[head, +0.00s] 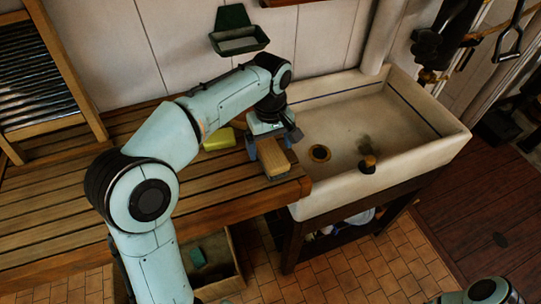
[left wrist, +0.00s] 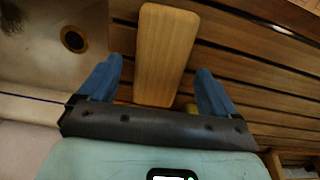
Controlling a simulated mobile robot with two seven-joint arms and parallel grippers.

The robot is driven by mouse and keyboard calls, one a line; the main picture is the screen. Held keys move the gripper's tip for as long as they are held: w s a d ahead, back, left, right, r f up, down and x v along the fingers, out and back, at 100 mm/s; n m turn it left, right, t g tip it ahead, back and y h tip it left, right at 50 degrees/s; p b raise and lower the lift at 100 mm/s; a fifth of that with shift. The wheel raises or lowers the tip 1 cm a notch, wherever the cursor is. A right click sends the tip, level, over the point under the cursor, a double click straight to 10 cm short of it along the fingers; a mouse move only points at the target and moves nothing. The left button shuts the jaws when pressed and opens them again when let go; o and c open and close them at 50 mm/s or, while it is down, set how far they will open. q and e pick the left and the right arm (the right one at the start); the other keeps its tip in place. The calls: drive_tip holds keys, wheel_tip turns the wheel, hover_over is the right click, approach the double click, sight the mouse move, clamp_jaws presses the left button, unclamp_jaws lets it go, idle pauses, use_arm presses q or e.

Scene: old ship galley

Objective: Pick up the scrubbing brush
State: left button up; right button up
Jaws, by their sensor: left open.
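The scrubbing brush (head: 275,159) has a pale wooden block for a back. It lies on the slatted wooden counter near its right end, beside the sink. My left gripper (head: 272,141) is open over the brush, with one blue finger on each side. In the left wrist view the brush (left wrist: 166,45) extends forward from between the open fingers of my left gripper (left wrist: 159,72), with a gap visible on both sides. Its bristles are mostly hidden under the block. My right gripper is out of view; only part of my right arm shows at the bottom right.
A yellow-green sponge (head: 219,139) lies left of the brush on the slatted counter (head: 70,225). The stone sink (head: 440,150) with its raised rim is to the right. A green wall holder (head: 238,38) hangs behind. A washboard (head: 40,75) leans at the left.

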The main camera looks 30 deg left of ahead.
sight(271, 149)
use_arm(q)
drive_tip(key=shift+f, duration=1.4)
drive_tip(key=c, duration=1.2)
drive_tip(key=shift+o, duration=0.2)
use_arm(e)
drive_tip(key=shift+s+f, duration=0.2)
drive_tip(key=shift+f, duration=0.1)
use_arm(q)
wheel_tip(271, 149, up, 20)
drive_tip(key=p, duration=0.4)
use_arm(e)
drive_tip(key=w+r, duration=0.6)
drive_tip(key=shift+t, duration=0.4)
